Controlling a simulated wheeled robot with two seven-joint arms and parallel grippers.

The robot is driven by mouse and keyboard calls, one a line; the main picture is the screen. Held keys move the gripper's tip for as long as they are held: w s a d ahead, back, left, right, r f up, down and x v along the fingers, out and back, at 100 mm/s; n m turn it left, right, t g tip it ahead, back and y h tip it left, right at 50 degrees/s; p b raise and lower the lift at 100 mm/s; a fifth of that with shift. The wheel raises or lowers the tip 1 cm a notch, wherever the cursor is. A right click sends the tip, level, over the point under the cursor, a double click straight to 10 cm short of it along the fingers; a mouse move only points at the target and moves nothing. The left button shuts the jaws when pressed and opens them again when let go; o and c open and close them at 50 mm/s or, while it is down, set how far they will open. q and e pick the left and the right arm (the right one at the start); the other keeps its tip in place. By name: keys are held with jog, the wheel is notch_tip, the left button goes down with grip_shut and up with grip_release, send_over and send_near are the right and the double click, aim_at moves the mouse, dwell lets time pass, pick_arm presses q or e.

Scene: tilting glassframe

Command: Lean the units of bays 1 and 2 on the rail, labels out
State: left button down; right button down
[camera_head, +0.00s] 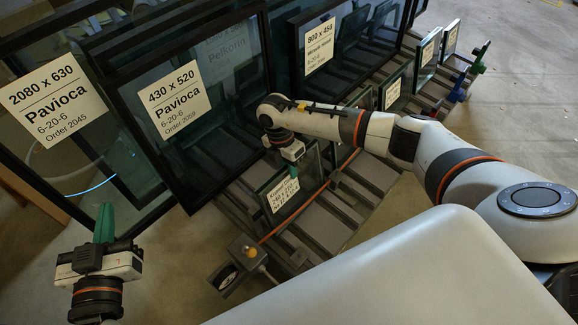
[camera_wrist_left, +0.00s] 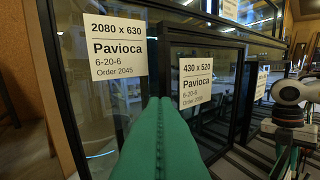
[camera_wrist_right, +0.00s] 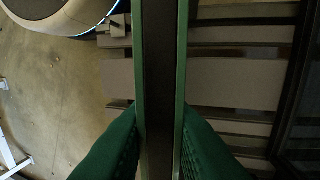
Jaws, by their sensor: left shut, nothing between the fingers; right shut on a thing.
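My right gripper (camera_head: 292,160) is shut on the edge of a small glass unit (camera_head: 306,178) with a white label, small print hard to read. In the right wrist view this unit (camera_wrist_right: 160,60) stands edge-on between the green fingers, over the slatted rack. My left gripper (camera_head: 105,225) is shut and empty, apart from everything, at the lower left; its green fingers (camera_wrist_left: 158,110) fill the middle of the left wrist view. Other small labelled units (camera_head: 393,92) stand in the rack behind my right arm. Bay numbers are not readable, and I cannot tell which part is the rail.
Large dark-framed panes stand at the left, labelled 2080 x 630 Pavioca (camera_head: 50,98) and 430 x 520 Pavioca (camera_head: 180,100). An 800 x 450 pane (camera_head: 320,45) stands further back. The slatted rack (camera_head: 335,215) has an orange strip along it. Floor (camera_head: 530,110) is clear at right.

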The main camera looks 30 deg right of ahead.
pick_arm(q)
jog(key=shift+w+r, duration=0.1)
jog(key=shift+r, duration=0.25)
pick_arm(e)
jog(key=c, duration=1.3)
grip_release()
jog(key=shift+o, duration=0.2)
pick_arm(q)
jog(key=shift+f, duration=0.1)
pick_arm(e)
jog(key=shift+s+f, duration=0.1)
jog(key=shift+f, duration=0.05)
pick_arm(q)
jog(key=s+a+f+g+y+p, duration=0.2)
jog(key=s+a+f+g+p, duration=0.1)
jog(key=s+f+g, duration=0.5)
notch_tip(320, 180, down, 3)
jog(key=shift+a+r+g+y, duration=0.1)
jog(key=shift+a+g+y, duration=0.3)
jog(key=shift+g, duration=0.1)
pick_arm(e)
jog(key=v, duration=1.2)
